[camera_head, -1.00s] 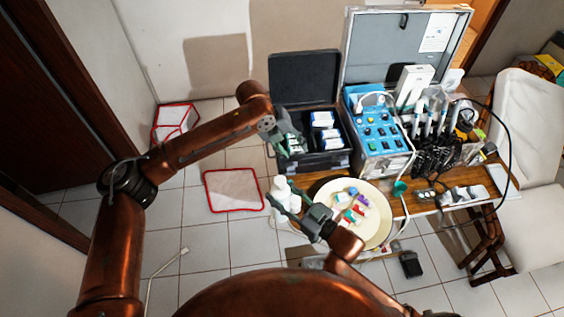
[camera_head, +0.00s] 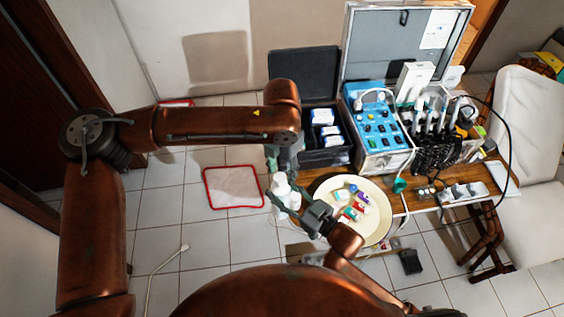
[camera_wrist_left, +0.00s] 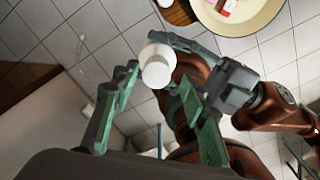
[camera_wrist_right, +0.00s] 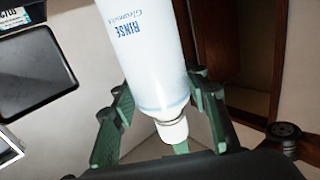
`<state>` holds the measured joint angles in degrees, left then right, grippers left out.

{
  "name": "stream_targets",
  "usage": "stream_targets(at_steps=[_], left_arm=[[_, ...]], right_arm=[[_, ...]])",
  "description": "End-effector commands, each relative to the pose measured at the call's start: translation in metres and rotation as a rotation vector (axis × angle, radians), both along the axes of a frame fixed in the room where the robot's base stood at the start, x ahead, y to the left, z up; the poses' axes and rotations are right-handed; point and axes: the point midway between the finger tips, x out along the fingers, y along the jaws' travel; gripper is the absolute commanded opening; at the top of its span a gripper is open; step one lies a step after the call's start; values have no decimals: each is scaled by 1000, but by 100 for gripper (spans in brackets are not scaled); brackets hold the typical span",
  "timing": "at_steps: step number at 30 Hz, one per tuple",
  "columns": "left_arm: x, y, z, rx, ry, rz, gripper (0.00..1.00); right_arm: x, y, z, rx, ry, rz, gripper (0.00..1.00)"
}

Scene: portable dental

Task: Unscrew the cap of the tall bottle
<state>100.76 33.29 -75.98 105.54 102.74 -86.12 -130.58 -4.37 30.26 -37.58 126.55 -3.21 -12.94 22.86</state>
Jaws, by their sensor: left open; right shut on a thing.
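The tall white bottle (camera_head: 281,197) is at the left end of the table, upright in the head view. Its side shows "RINSE" lettering in the right wrist view (camera_wrist_right: 145,60), along with its white cap (camera_wrist_right: 172,132). My right gripper (camera_head: 285,200) is shut on the bottle's body. My left gripper (camera_head: 277,172) is open, pointing down just above the bottle. In the left wrist view its two fingers stand on either side of the white cap (camera_wrist_left: 157,68), which is seen from above; whether they touch it I cannot tell.
A cream round tray (camera_head: 322,232) with small coloured items stands right of the bottle on the wooden table (camera_head: 415,203). A black open case (camera_head: 315,158) and a blue dental unit (camera_head: 379,130) stand behind. Tiled floor lies left of the bottle.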

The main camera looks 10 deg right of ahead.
Motion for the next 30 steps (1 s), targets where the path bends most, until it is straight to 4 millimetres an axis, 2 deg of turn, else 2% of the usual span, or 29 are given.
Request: stream_targets(at_steps=[6,17,30], left_arm=[[0,0,-23,-1,1,1,40],[0,0,-28,-2,-1,1,40],[-1,-2,-28,-4,2,-1,11]], right_arm=[[0,0,1,1,-2,0,0],[0,0,1,1,-2,0,0],[0,0,1,1,-2,1,0]])
